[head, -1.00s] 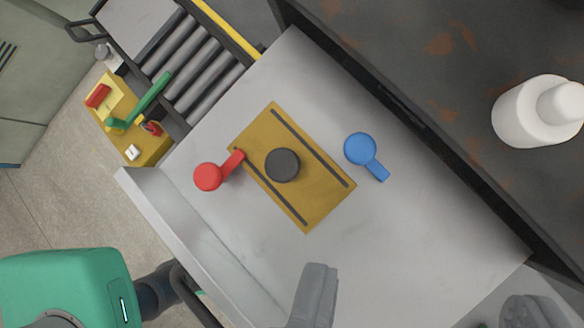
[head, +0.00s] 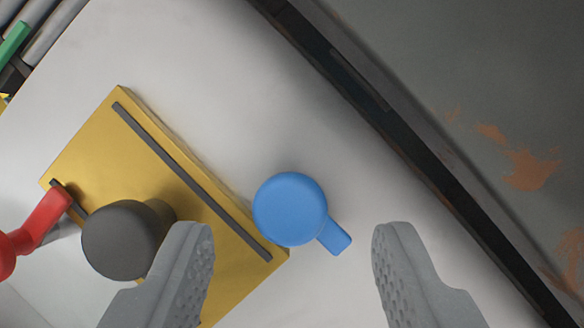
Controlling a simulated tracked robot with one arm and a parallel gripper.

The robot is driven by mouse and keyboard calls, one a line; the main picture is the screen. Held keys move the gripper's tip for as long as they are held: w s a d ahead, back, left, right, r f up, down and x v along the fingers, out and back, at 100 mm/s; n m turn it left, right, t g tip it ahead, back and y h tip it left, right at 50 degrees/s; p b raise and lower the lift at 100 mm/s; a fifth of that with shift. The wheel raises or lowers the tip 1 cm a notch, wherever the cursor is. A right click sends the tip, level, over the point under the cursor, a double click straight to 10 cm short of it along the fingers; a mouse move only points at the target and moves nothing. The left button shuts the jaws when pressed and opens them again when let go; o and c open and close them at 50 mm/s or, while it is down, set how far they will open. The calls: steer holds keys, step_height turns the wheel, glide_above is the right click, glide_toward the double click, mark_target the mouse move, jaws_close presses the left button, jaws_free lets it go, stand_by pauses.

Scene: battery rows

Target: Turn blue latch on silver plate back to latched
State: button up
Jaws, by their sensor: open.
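The blue latch (head: 290,209) has a round head and a short arm that points down and right, away from the yellow plate. It stands on the pale silver plate (head: 210,60), just right of the yellow plate's edge. My gripper (head: 292,245) is open, its two grey fingers at the bottom of the view. The latch lies between and slightly beyond the fingertips, and neither finger appears to touch it. The height of the fingers above the latch is hard to tell.
The yellow plate (head: 165,165) bears dark strips and a dark round knob (head: 125,238). A red latch (head: 40,222) at the left edge has its arm reaching over the plate's corner. A dark rusty surface (head: 470,90) with a raised edge lies at right.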

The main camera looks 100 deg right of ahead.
steer(key=shift+x, duration=1)
steer(key=c, duration=1)
steer(key=shift+d, duration=0.15)
